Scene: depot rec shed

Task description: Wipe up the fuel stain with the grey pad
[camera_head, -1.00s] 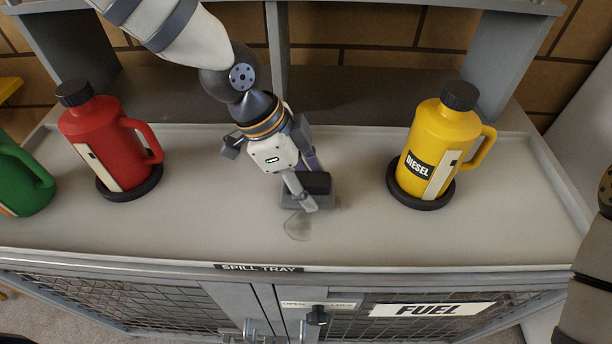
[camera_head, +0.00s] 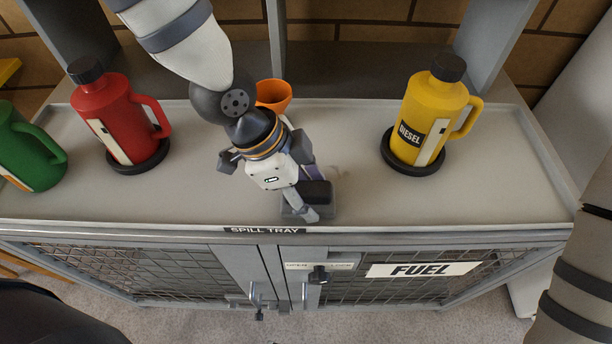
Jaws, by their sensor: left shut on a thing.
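The grey pad (camera_head: 325,213), with a black grip block (camera_head: 318,192) on top, lies flat on the spill tray (camera_head: 220,205) near its front edge. My left gripper (camera_head: 305,205) is shut on the pad's grip from above. A faint smear of the fuel stain (camera_head: 337,172) shows on the tray just behind the pad. Any stain under the pad or gripper is hidden. My right gripper is out of view; only part of my right arm shows at the right edge.
A red can (camera_head: 117,115) on a black ring and a green can (camera_head: 25,155) stand at the left. A yellow diesel can (camera_head: 425,115) stands on a black ring at the right. An orange funnel (camera_head: 273,94) is behind my left gripper. The tray has a raised front lip.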

